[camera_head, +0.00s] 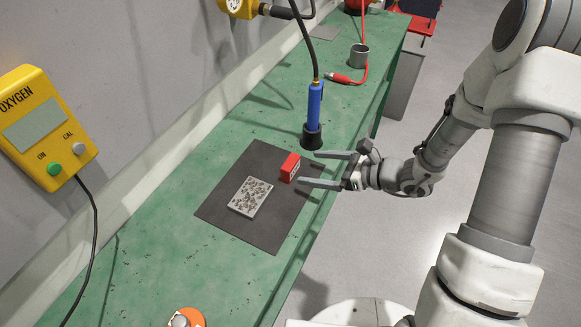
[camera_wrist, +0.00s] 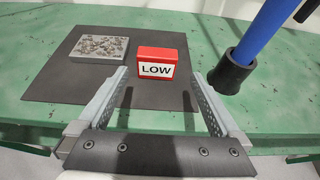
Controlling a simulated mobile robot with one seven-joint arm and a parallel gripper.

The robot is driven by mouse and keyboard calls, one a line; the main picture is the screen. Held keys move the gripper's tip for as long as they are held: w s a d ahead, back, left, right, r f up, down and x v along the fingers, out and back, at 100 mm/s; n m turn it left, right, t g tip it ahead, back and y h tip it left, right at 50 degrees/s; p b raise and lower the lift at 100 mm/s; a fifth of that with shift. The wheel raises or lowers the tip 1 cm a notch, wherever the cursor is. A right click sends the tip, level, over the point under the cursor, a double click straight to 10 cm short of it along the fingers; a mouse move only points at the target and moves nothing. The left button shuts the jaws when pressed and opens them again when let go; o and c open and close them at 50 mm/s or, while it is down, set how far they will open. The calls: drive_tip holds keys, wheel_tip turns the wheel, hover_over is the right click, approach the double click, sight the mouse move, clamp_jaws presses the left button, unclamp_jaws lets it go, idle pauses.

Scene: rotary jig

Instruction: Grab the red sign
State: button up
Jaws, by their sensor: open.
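The red sign (camera_head: 290,167) is a small red block standing upright on a dark mat (camera_head: 219,214), near the mat's right side. In the wrist view the red sign (camera_wrist: 156,65) shows a white label reading "LOW". My gripper (camera_head: 309,168) is open, with its two fingers pointing left at the sign. In the wrist view my gripper (camera_wrist: 160,82) has a finger on either side of the sign's line, and the sign stands just past or about at the fingertips. The fingers do not appear to touch it, and nothing is held.
A grey speckled plate (camera_head: 250,197) lies on the mat left of the sign. A blue torch-like tool (camera_head: 314,108) with a black base stands close behind the sign on the green bench (camera_head: 212,168). The bench front-left is mostly clear.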

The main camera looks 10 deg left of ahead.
sight(295, 166)
drive_tip(key=x, duration=0.7)
drive_tip(key=shift+s+a+f, duration=0.2)
drive_tip(key=shift+a, duration=0.1)
drive_tip(key=c, duration=1.2)
drive_tip(key=shift+c, duration=0.3)
drive_tip(key=shift+r, duration=0.15)
